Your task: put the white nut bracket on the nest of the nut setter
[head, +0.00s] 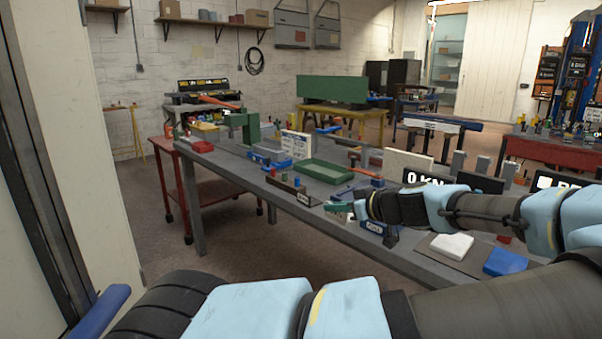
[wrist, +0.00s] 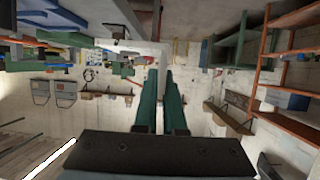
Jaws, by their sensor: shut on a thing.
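My gripper (head: 335,206) is over the near edge of the long grey bench, with its green fingers pointing left. In the wrist view the two green fingers (wrist: 160,80) are close together, shut on a pale angled piece, the white nut bracket (wrist: 150,47), at their tips. In the head view only a small whitish part of the bracket (head: 345,217) shows beside the fingers. A green C-shaped machine (head: 248,124), which looks like the nut setter, stands at the bench's far left end, well apart from my gripper. Its nest cannot be made out.
A green tray (head: 316,178), a white sign board (head: 296,144) and a blue fixture (head: 268,157) stand between my gripper and the green machine. A dark rail (head: 292,190) lies along the near edge. White (head: 452,245) and blue (head: 505,262) blocks lie at right.

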